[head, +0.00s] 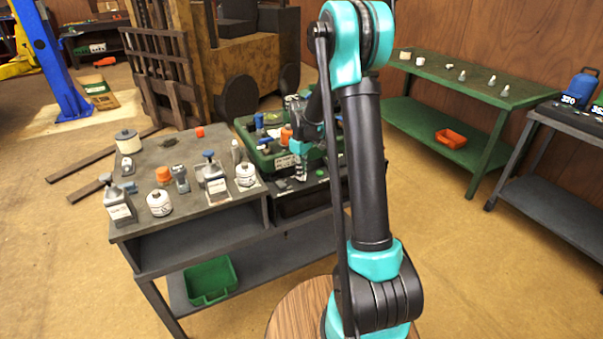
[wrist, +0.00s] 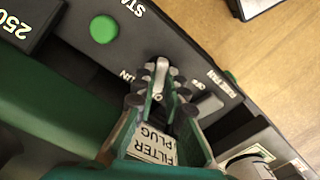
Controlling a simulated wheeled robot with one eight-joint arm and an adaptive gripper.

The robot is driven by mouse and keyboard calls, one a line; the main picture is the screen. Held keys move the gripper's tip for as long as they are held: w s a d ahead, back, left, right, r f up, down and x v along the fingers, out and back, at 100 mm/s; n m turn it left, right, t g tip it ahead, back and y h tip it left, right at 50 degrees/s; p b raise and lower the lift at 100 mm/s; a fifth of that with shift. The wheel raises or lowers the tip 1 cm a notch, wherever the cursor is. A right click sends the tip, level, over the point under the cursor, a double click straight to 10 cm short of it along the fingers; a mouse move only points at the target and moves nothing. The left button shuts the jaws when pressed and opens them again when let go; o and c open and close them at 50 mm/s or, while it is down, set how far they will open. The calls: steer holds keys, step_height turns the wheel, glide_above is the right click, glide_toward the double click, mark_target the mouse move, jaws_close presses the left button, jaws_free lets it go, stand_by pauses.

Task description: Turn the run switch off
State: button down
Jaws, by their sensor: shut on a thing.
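The run switch (wrist: 162,68) is a small pale lever on a dark panel in the wrist view. The letters "UN" show to its left and "OFF" to its right. My gripper (wrist: 160,85) is shut on the lever, with a fingertip on each side. I cannot tell clearly which label the lever points to. In the head view my gripper is small, over the front of the green machine (head: 262,156), and my arm hides part of that area; the switch cannot be made out there.
A green button (wrist: 104,29) by the word "START" is on the same panel. A "FILTER PLUG" label (wrist: 153,145) shows between my fingers. A grey bench (head: 165,180) with several bottles and cans stands left of the machine. A green bench (head: 470,85) stands at the right.

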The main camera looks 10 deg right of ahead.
steer(key=shift+n, duration=0.4)
steer(key=c, duration=1.6)
jaws_free()
step_height(320, 180, up, 12)
steer(key=s+d+f+m+t, duration=0.1)
steer(key=s+f+m, duration=0.1)
steer(key=s, duration=0.8)
steer(key=s+d+f+m+t, duration=0.1)
steer(key=s+f+m, duration=0.2)
steer(key=s, duration=0.7)
steer(key=s+d+f+m+t, duration=0.2)
steer(key=s+f+m, duration=0.1)
steer(key=s, duration=0.7)
steer(key=shift+s+d+f+m, duration=0.15)
steer(key=shift+s+m, duration=0.25)
steer(key=shift+m, duration=0.5)
